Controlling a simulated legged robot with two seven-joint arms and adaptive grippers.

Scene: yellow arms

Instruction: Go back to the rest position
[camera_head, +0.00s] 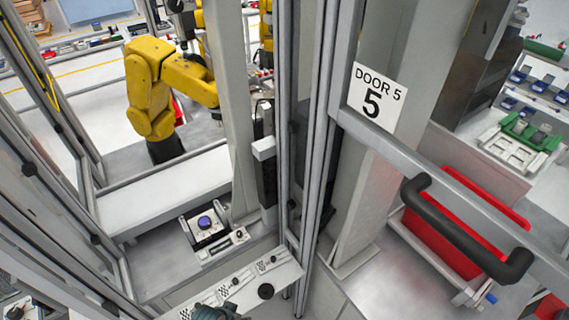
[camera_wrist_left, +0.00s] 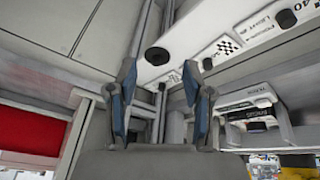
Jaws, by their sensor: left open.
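My left gripper (camera_wrist_left: 159,72) shows in the left wrist view with its two fingers apart and nothing between them. It points toward a white panel (camera_wrist_left: 215,38) with black knobs and printed labels, and appears apart from it. In the head view, a dark shape at the bottom edge, just below the same panel (camera_head: 238,284), looks like part of my left gripper; its fingers cannot be made out there. My right gripper is in neither view.
A door frame with a "DOOR 5" sign (camera_head: 377,97) and a black handle (camera_head: 465,228) stands close on the right. Metal posts (camera_head: 310,130) rise in the middle. A yellow robot arm (camera_head: 155,85) stands behind the frame. A red bin (camera_head: 440,245) sits beyond the door.

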